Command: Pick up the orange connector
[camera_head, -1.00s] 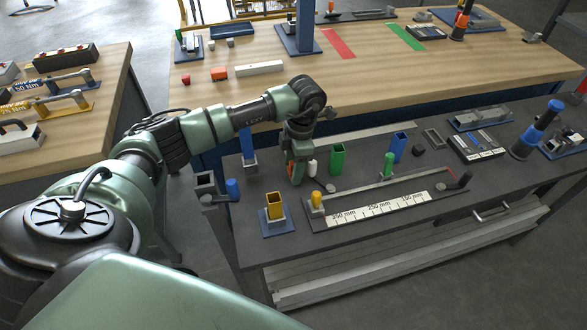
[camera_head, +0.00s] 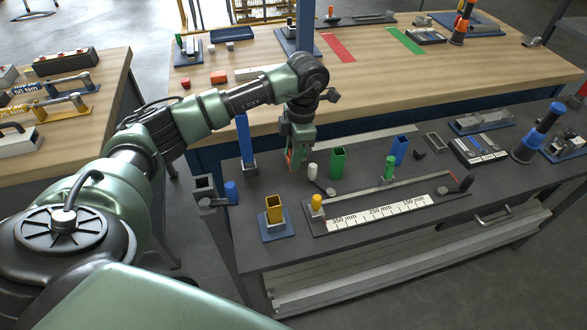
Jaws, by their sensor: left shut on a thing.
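My left gripper (camera_head: 296,162) hangs fingers down above the dark workbench, left of the green open box. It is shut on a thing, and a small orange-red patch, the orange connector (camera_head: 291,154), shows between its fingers. The fingers hide most of it, so its shape cannot be told. My right gripper is not in view.
Near the gripper stand a white cylinder (camera_head: 312,171), a green box (camera_head: 338,162) and a blue post (camera_head: 246,140). A yellow box on a blue base (camera_head: 273,208) and a ruler fixture (camera_head: 385,211) lie in front. A wooden table (camera_head: 400,75) stands behind.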

